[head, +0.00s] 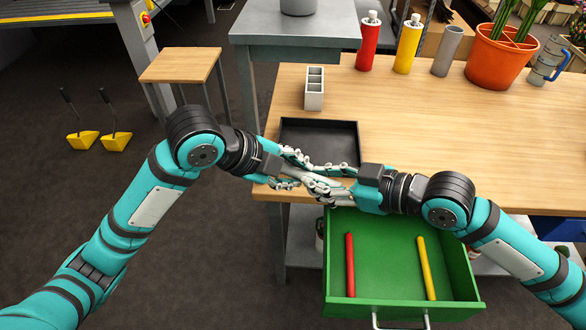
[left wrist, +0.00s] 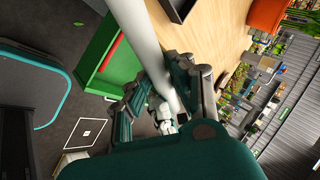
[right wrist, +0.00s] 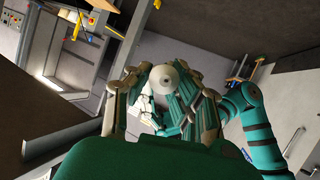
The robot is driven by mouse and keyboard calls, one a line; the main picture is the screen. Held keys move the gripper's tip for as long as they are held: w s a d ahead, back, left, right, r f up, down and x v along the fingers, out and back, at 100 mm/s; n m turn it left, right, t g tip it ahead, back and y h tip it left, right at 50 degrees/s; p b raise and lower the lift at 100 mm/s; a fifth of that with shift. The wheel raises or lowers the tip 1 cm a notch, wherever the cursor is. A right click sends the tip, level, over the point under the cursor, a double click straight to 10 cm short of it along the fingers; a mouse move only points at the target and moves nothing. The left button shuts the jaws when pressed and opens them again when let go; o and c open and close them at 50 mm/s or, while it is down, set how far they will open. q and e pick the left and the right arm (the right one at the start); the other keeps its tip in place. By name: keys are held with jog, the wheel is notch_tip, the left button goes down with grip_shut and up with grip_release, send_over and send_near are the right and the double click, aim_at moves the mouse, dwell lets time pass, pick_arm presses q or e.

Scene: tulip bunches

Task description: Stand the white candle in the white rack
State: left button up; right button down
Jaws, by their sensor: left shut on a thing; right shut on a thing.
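The white candle (left wrist: 144,30) is a long pale cylinder; it runs away from my left gripper (left wrist: 178,88) in the left wrist view. In the head view my left gripper (head: 298,170) and right gripper (head: 322,184) meet over the table's front edge, both shut on the candle, and their fingers hide most of it. The right wrist view shows its round end (right wrist: 168,79) between my right gripper's fingers (right wrist: 163,98). The white rack (head: 314,98) stands upright on the table behind the black tray, its square openings facing up and empty.
A black tray (head: 353,127) lies just beyond my grippers. An open green drawer (head: 388,300) below holds a red candle (head: 350,265) and a yellow candle (head: 426,268). Bottles and an orange pot (head: 500,60) line the table's back. The wooden tabletop (head: 430,130) right of the rack is clear.

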jog(key=c, duration=1.1)
grip_release()
